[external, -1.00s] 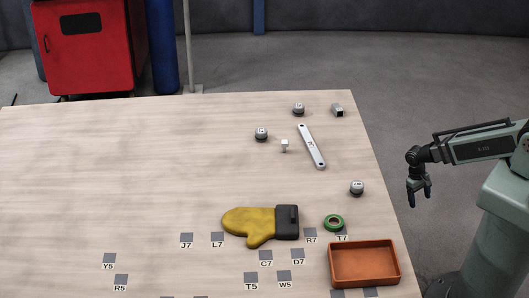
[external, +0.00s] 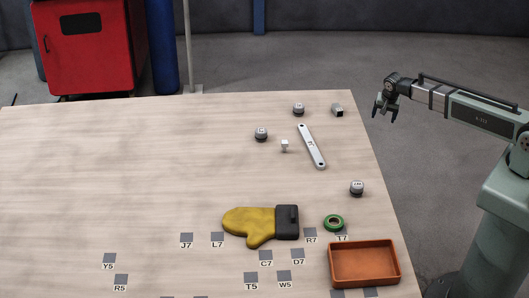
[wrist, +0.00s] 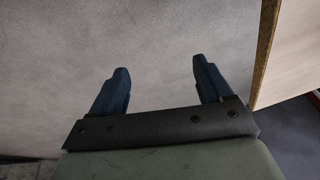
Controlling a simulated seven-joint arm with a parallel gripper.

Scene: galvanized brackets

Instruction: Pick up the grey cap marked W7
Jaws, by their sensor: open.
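Three small grey round caps stand on the wooden table: one near the far right (external: 298,109), one left of the white piece (external: 261,134), and one near the right edge (external: 357,187). Each bears a small marking too small to read, so I cannot tell which is W7. My gripper (external: 385,112) is open and empty, beyond the table's right edge and apart from all the caps. In the wrist view my gripper (wrist: 160,85) shows two spread dark blue fingers over grey floor. No cap shows in that view.
On the table (external: 120,190) lie a silver wrench (external: 312,146), a metal block (external: 338,110), a small white piece (external: 284,146), a yellow mitt (external: 252,225), green tape (external: 334,222) and an orange-brown tray (external: 364,264). Labelled grey squares lie in front. The table's left part is clear.

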